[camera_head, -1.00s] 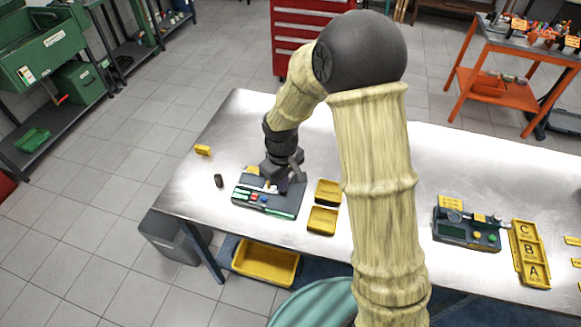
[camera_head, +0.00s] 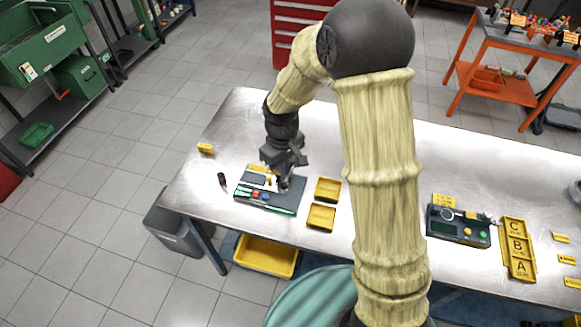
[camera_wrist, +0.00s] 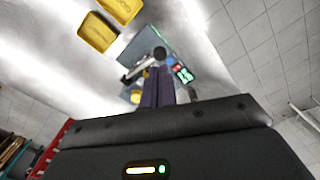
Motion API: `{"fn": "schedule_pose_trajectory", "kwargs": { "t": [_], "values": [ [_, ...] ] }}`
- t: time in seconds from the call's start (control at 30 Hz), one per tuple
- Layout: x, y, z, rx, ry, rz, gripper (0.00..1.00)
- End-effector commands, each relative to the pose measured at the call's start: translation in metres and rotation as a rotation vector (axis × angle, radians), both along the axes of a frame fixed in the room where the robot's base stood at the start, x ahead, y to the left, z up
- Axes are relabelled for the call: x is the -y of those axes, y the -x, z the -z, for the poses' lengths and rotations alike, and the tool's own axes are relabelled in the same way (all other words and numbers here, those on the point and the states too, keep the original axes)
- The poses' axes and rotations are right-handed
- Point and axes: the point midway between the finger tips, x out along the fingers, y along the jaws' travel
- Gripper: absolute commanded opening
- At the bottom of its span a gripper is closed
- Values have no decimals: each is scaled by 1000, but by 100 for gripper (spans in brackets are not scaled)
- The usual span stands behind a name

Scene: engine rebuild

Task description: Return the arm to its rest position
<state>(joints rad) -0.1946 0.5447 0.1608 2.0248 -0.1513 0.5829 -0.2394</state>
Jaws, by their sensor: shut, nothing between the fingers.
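My arm reaches over the metal workbench (camera_head: 470,165) in the head view. My gripper (camera_head: 285,183) is above the grey device with coloured buttons (camera_head: 270,203) at the bench's left part. In the wrist view the gripper fingers (camera_wrist: 158,88) are together with nothing between them. The same device (camera_wrist: 150,45) lies beyond the fingertips there, partly hidden by them. Whether the fingertips touch the device cannot be told.
Two yellow trays (camera_head: 322,217) sit right of the device. A small dark cylinder (camera_head: 222,180) stands left of it. A second device (camera_head: 460,226) and a yellow tray marked A, B, C (camera_head: 518,250) lie further right. The bench's far middle is clear.

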Motion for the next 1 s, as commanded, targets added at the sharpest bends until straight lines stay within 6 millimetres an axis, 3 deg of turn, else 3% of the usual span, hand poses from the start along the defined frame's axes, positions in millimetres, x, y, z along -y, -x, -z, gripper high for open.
{"fn": "schedule_pose_trajectory", "kwargs": {
  "t": [0.63, 0.83, 1.0],
  "values": [
    [5, 3, -2, 6, -1, 18, 0],
    [43, 23, -11, 59, -9, 170, 0],
    [87, 60, -17, 127, -31, 381, 0]
  ]
}}
